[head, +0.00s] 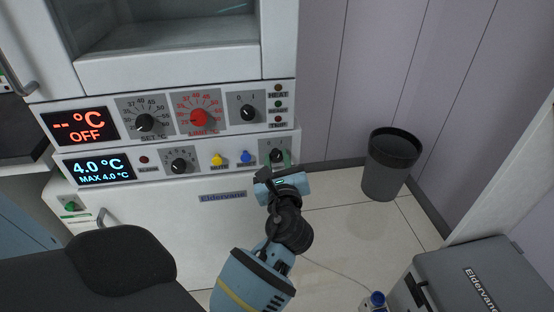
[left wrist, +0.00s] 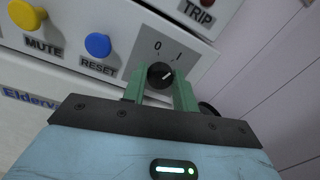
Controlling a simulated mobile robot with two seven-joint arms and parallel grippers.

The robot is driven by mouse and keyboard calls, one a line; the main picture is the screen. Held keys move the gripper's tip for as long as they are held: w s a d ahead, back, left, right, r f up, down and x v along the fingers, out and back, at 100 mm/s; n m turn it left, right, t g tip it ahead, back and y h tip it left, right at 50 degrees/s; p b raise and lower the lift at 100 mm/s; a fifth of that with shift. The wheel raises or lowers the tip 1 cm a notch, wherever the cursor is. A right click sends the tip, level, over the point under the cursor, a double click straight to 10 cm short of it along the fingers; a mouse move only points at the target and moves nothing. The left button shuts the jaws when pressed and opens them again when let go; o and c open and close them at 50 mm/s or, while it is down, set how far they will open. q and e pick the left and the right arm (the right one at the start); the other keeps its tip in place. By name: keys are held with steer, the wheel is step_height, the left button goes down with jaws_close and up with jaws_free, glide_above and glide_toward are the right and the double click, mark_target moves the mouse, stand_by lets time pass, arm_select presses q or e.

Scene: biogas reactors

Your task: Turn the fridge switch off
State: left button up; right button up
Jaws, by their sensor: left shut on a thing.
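The fridge switch (head: 277,155) is a small black rotary knob marked 0 and I at the right end of the lower panel. In the left wrist view the knob (left wrist: 160,76) shows between the green fingers, its white mark pointing up and right toward I. My left gripper (head: 278,163) is shut on this knob. The fridge display (head: 99,168) is lit and reads 4.0 °C, MAX 4.0 °C. My right gripper is not in view.
Yellow mute (head: 217,160) and blue reset (head: 246,157) buttons sit left of the switch. Above is another 0/I knob (head: 248,113), beside an upper display (head: 79,125) reading OFF. A dark bin (head: 390,163) and a grey case (head: 480,275) stand at right.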

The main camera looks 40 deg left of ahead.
arm_select(q)
steer(key=shift+n, duration=0.9)
steer(key=n, duration=0.2)
steer(key=shift+f+n, duration=0.1)
steer(key=shift+n, duration=0.3)
steer(key=n+b, duration=0.1)
steer(key=n, duration=0.3)
steer(key=shift+b, duration=0.4)
steer(key=shift+n, duration=0.8)
steer(key=o, duration=1)
steer(key=shift+c, duration=0.2)
steer(key=shift+s, duration=0.15)
